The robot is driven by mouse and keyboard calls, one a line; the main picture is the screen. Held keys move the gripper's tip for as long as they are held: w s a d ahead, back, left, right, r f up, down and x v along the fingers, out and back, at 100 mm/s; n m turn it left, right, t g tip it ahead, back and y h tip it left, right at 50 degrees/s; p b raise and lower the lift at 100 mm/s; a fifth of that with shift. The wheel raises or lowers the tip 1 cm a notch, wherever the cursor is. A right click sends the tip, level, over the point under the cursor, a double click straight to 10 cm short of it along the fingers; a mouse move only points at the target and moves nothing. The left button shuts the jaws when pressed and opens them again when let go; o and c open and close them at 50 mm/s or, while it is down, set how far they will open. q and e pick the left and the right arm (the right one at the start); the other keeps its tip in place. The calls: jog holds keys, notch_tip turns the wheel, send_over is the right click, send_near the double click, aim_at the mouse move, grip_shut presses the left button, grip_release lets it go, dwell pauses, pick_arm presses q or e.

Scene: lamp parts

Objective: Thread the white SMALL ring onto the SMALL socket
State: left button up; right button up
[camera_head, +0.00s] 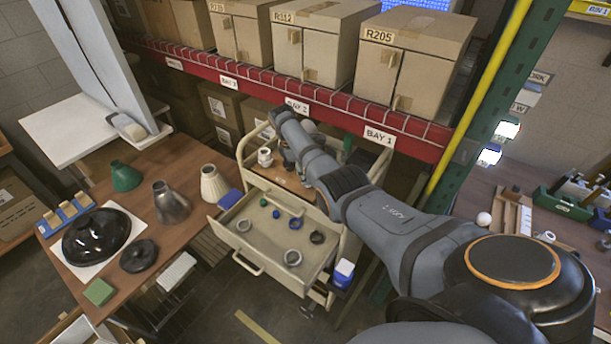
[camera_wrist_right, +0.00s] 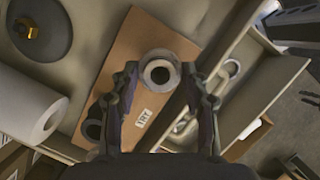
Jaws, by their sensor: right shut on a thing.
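My right gripper (camera_wrist_right: 160,75) is shut on a pale ring (camera_wrist_right: 145,66), one finger on each side of it. It is over the brown tray (camera_wrist_right: 122,60) on the cart's top. The ring's opening faces the wrist camera, and something grey and dark shows inside it. I cannot tell whether this is the small socket or how deep it sits. A dark round part (camera_wrist_right: 92,130) lies beside the left finger in the wrist view. In the head view my right gripper (camera_head: 290,160) is small and partly hidden by my arm. My left gripper is not in view.
The cart's open drawer (camera_head: 268,262) holds several small rings, grey, blue and green. The wooden table (camera_head: 150,208) carries shades and a black dome (camera_head: 97,236). The red shelf (camera_head: 245,77) with boxes is behind.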

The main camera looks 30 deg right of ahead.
jog(key=shift+w+d+f+m+b, duration=0.1)
jog(key=shift+m+b, duration=0.7)
jog(key=shift+m, duration=0.3)
jog(key=shift+m+g+y+b, duration=0.3)
jog(key=shift+b, duration=0.4)
jog(key=shift+w+m+b, duration=0.1)
jog(key=shift+m+b, duration=0.6)
jog(key=shift+b, duration=0.1)
jog(key=o, duration=1.4)
